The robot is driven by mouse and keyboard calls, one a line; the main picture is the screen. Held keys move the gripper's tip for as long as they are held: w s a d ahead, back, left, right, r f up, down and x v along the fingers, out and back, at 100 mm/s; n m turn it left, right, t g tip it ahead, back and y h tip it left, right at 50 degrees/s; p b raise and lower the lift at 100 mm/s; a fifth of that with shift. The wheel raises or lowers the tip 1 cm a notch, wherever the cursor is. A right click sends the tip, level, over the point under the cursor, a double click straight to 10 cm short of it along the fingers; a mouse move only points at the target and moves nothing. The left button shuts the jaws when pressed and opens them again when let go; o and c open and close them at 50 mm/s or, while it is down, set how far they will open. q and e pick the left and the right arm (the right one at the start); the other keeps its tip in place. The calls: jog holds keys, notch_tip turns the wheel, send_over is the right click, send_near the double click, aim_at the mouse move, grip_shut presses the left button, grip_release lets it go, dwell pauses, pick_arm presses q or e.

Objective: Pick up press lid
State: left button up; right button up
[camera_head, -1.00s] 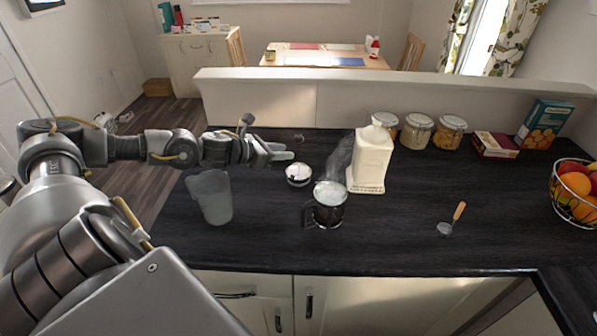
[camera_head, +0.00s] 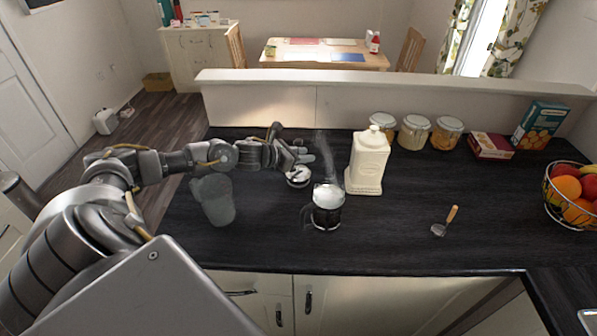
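The press lid (camera_head: 298,182), a small round silver and white piece, lies on the dark counter behind and left of the press. The press (camera_head: 327,207) is a dark glass with a handle and a pale, foamy top, with steam rising by it. My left gripper (camera_head: 303,152) is just above and behind the lid. Its fingers look apart, with nothing seen between them. The lid's upper edge is close under the fingers; I cannot tell whether they touch. My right gripper is not in view.
A cream bottle (camera_head: 368,162) stands close behind right of the press. The counter's front middle is clear.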

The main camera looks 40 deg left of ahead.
aim_at(302, 169)
pick_arm(q)
grip_shut()
dwell(0.5)
jog(key=shift+a+r, duration=0.1)
jog(key=shift+r, duration=0.25)
notch_tip(302, 169, up, 9)
jog(key=b, duration=0.3)
